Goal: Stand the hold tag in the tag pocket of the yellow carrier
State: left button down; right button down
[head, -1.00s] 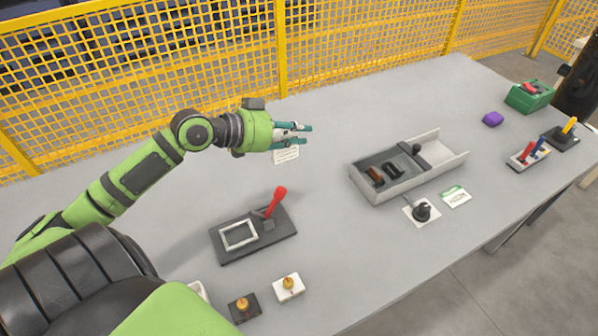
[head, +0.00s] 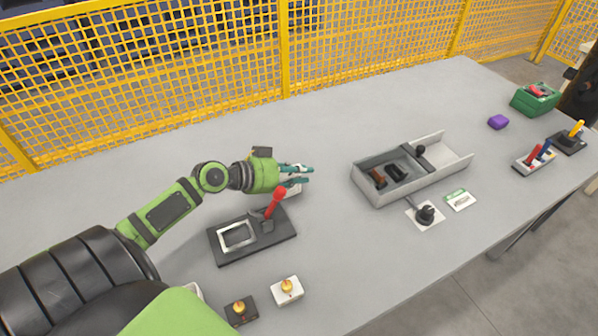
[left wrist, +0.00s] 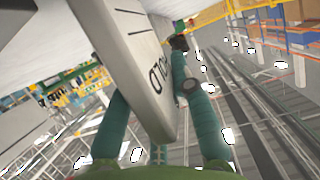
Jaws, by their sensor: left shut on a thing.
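My left gripper (head: 303,174), with teal fingers, is shut on the white hold tag (head: 293,189) and holds it over the table, behind the red lever. In the left wrist view the tag (left wrist: 135,60) fills the middle between the fingers, with dark lettering along its face. In the head view, the arm and fingers partly cover it. No carrier is plainly yellow all over. A dark base with a yellow handle (head: 576,130) stands at the far right, and its pocket cannot be made out. My right gripper is out of view.
A dark plate (head: 281,228) with a red lever (head: 275,203) and white frame lies just in front of the gripper. A grey tray (head: 385,200) stands right of it. Two small yellow-knobbed blocks lie near the front. The table's back left is clear, before the yellow mesh fence (head: 200,75).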

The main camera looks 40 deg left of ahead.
pick_arm(q)
jog(key=shift+f, duration=0.15)
jog(key=c, duration=1.1)
grip_release()
